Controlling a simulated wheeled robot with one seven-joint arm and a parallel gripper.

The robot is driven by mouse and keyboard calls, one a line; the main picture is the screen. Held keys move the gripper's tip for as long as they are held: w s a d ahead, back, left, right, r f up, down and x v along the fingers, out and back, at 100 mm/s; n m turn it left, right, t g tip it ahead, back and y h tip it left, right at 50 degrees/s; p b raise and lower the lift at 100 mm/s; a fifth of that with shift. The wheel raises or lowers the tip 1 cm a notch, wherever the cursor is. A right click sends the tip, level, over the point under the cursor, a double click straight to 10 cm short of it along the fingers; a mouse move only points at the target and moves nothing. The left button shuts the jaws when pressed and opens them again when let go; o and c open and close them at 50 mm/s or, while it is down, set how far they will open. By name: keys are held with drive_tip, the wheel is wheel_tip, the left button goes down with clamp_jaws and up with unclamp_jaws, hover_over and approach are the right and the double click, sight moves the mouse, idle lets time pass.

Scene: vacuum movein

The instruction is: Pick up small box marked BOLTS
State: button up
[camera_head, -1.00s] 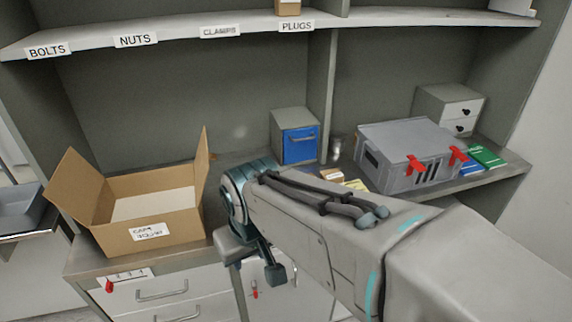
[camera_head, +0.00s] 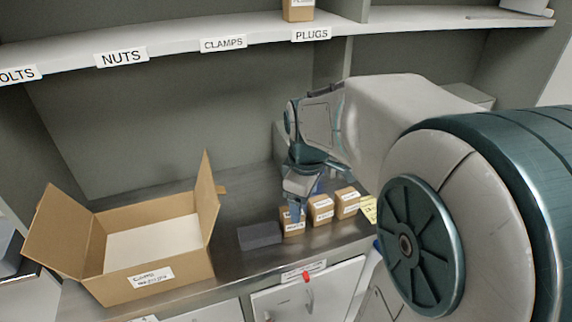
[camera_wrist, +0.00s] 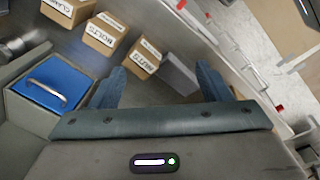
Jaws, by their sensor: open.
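The small brown box marked BOLTS (camera_wrist: 105,34) is the middle one of a row of three in the wrist view. In the head view it stands on the counter (camera_head: 321,210). The box marked NUTS (camera_wrist: 142,58) is beside it, and the box marked CLAMPS (camera_wrist: 68,9) is on its other side. My gripper (camera_head: 295,208) points down at the NUTS box in the head view. In the wrist view my gripper (camera_wrist: 160,80) is open and empty, its fingers apart.
A dark grey block (camera_head: 260,235) lies left of the row. An open carton (camera_head: 150,262) stands further left on the counter. A blue-fronted cabinet (camera_wrist: 54,83) is close to my left finger. The shelf (camera_head: 180,46) with name labels runs above.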

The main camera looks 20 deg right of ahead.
sight(320, 200)
drive_tip(key=w+d+f+n, duration=0.1)
drive_tip(key=w+d+n, duration=0.2)
drive_tip(key=w+d+f+n+g+p, duration=0.1)
drive_tip(key=w+d+n, duration=0.1)
drive_tip(key=w+n, duration=0.1)
drive_tip(key=w+d+f+n, duration=0.1)
drive_tip(key=w+d+n, duration=0.2)
drive_tip(key=shift+w+d+f+n+g+y+p, duration=0.1)
drive_tip(key=shift+d+n+g+y+p, duration=0.2)
drive_tip(key=shift+d+n, duration=0.1)
wheel_tip(320, 200, down, 8)
drive_tip(key=shift+r, duration=0.1)
drive_tip(key=shift+s+d+f+p, duration=0.1)
drive_tip(key=shift+f+p, duration=0.3)
drive_tip(key=shift+f, duration=1)
drive_tip(key=shift+s+f+p, duration=0.1)
drive_tip(key=shift+f+p, duration=0.3)
drive_tip(key=shift+f, duration=0.95)
drive_tip(key=c, duration=1.2)
